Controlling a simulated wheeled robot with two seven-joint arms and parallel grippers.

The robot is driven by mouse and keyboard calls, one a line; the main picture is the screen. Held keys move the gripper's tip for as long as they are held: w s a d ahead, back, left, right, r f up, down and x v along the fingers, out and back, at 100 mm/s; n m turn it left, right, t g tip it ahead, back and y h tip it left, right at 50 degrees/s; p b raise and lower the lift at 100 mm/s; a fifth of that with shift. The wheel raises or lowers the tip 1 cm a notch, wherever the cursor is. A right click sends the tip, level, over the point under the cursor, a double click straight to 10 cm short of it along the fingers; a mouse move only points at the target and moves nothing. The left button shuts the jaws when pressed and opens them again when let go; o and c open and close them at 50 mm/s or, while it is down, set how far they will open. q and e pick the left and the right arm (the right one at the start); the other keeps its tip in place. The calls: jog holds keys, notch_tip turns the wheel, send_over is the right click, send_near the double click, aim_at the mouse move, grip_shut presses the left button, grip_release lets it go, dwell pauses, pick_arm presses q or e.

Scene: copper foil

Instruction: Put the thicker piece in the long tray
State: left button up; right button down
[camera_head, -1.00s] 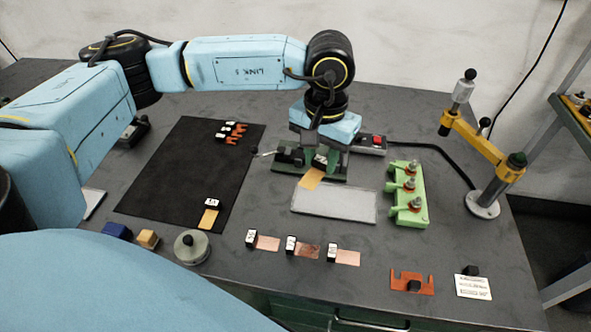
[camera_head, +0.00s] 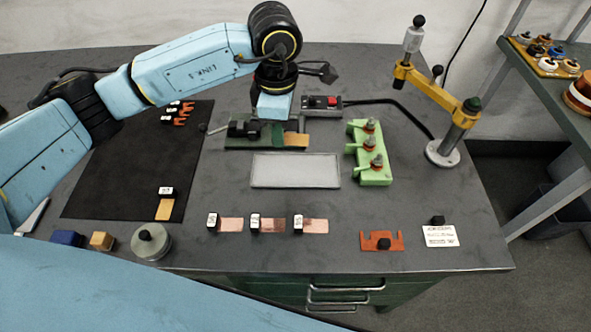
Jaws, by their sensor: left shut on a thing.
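My left gripper (camera_head: 272,116) comes down from above behind the pale grey long tray (camera_head: 265,184). Its fingers are mostly hidden by the wrist and by the green-based device (camera_head: 233,143). A flat brass-coloured piece (camera_head: 298,141) shows just below and right of the gripper, at the device's right end. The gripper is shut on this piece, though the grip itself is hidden. The tray looks empty. Another brass-coloured piece (camera_head: 164,209) with a labelled black block lies on the black mat (camera_head: 110,180). Which is thicker cannot be told. My right gripper is out of view.
Several copper pieces (camera_head: 231,224) with black blocks lie in front of the tray. A green terminal block (camera_head: 375,170) stands right of it, a yellow jointed stand (camera_head: 440,90) farther right. A grey round weight (camera_head: 151,242) and an orange bracket (camera_head: 381,241) sit near the front edge.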

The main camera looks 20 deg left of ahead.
pick_arm(q)
jog(key=n, duration=0.3)
jog(key=f+n, duration=0.1)
jog(key=shift+w+d+f+n, duration=0.1)
jog(key=shift+d+n, duration=0.3)
jog(key=n, duration=0.3)
jog(key=f+n, duration=0.1)
jog(key=n, duration=0.1)
jog(key=shift+d+f+b, duration=0.1)
jog(key=shift+d+b, duration=0.2)
send_over(289, 175)
notch_tip(289, 175, down, 5)
jog(key=shift+f, duration=2.45)
jog(key=shift+f+b, duration=0.1)
jog(key=shift+b, duration=0.2)
jog(key=o, duration=1)
jog(key=shift+c, duration=0.2)
